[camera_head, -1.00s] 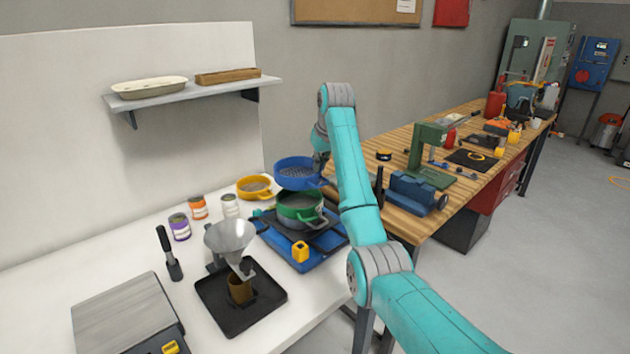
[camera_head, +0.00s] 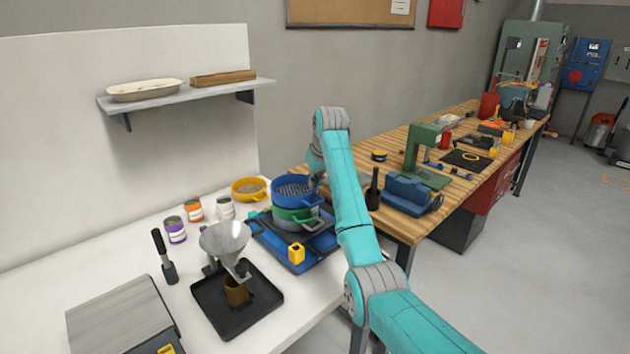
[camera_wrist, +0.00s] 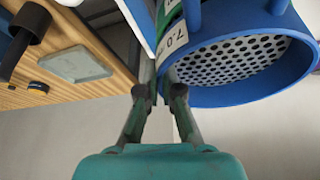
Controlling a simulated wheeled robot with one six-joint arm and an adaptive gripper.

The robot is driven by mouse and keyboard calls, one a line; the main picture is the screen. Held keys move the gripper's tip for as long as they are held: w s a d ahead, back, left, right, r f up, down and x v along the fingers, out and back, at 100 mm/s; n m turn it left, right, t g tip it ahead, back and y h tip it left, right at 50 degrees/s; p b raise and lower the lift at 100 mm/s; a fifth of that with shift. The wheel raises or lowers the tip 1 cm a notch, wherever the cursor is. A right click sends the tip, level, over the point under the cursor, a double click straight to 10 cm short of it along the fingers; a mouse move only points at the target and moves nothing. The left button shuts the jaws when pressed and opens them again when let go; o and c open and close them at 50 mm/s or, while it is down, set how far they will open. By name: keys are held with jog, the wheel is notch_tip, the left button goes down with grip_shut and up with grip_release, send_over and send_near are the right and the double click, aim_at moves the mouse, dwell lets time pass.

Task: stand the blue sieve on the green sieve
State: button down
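The blue sieve (camera_head: 294,194) is directly over the green sieve (camera_head: 293,224) in the head view, level, with its rim roughly in line with the green one; it looks seated, but the contact is partly hidden. The green sieve stands on a dark and blue base. My gripper (camera_head: 317,184) is at the blue sieve's right side, its fingers mostly hidden there. In the wrist view my gripper (camera_wrist: 160,88) has its fingers close together at the labelled handle side of the blue sieve (camera_wrist: 215,98), shut on it. The perforated mesh shows inside the rim.
A yellow sieve (camera_head: 249,196) sits just left of the stack. Several small cans, a metal funnel (camera_head: 225,240) over a black tray (camera_head: 262,312), and a scale (camera_head: 120,315) stand nearer. A wooden bench (camera_head: 400,225) with a blue vise (camera_head: 410,195) is to the right.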

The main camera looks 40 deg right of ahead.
jog(key=shift+f, duration=0.25)
jog(key=c, duration=1.3)
grip_release()
jog(key=shift+r, duration=0.1)
